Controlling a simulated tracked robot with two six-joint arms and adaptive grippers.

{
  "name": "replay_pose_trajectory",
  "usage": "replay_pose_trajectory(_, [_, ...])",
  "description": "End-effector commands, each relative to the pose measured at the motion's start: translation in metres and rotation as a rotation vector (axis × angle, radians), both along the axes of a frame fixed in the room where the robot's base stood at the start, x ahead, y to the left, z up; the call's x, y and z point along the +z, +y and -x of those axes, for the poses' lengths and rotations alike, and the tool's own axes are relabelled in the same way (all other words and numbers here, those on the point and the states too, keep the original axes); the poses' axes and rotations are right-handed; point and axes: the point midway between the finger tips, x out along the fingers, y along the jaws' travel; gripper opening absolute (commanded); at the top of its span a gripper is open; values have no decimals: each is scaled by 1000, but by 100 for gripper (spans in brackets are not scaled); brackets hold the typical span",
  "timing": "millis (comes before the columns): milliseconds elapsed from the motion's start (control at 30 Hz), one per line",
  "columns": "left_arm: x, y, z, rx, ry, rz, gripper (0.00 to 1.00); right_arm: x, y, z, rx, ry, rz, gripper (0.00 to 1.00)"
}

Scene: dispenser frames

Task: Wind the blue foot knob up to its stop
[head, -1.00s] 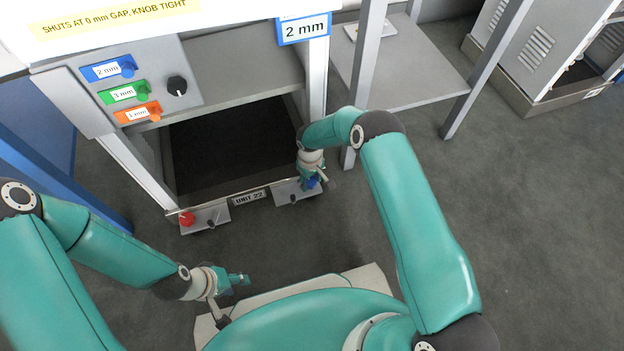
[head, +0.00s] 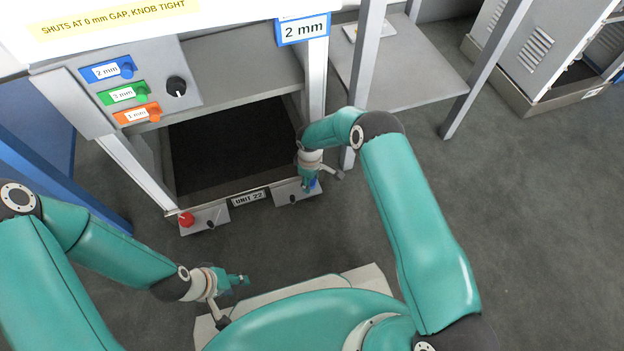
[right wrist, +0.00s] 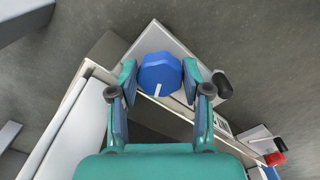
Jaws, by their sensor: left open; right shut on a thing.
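The blue foot knob (right wrist: 160,73) sits on a grey plate at the foot of the unit's right post. In the right wrist view it is a faceted blue disc with a white mark on its lower edge. My right gripper (right wrist: 159,80) is shut on it, one finger on each side. In the head view the gripper (head: 309,184) covers most of the knob (head: 313,183). My left gripper (head: 242,280) is open and empty, low in front of my base, away from the unit.
A red foot knob (head: 187,219) is on the left foot plate, beside the UNIT 22 label (head: 250,198). A panel with blue, green and orange tags and a black knob (head: 176,86) is above. A blue 2 mm sign (head: 303,28) hangs on the right post. Floor in front is clear.

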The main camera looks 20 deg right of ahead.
Motion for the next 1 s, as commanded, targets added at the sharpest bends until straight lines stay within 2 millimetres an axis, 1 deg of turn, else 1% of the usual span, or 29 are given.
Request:
replay_pose_trajectory(167, [0,0,0,0,0,0,43,0,-2,-1,-3,-1,2,13])
replay_pose_trajectory(200, [0,0,0,0,0,0,43,0,-2,-1,-3,-1,2,55])
replay_pose_trajectory(267, [0,0,0,0,0,0,43,0,-2,-1,-3,-1,1,65])
replay_pose_trajectory(300, [0,0,0,0,0,0,43,0,-1,-1,-3,-1,1,71])
replay_pose_trajectory(333, [0,0,0,0,0,0,43,0,-1,0,-3,-1,1,73])
replay_pose_trajectory(633, [0,0,0,0,0,0,43,0,-1,0,-2,-1,1,73])
replay_pose_trajectory(733, [1,0,0,0,0,0,43,3,0,0,-2,-1,1,73])
replay_pose_trajectory(867, [1,0,0,0,0,0,43,17,-1,-2,-2,-4,1,73])
replay_pose_trajectory(1000, [1,0,0,0,0,0,43,42,-1,-2,-3,-4,1,73])
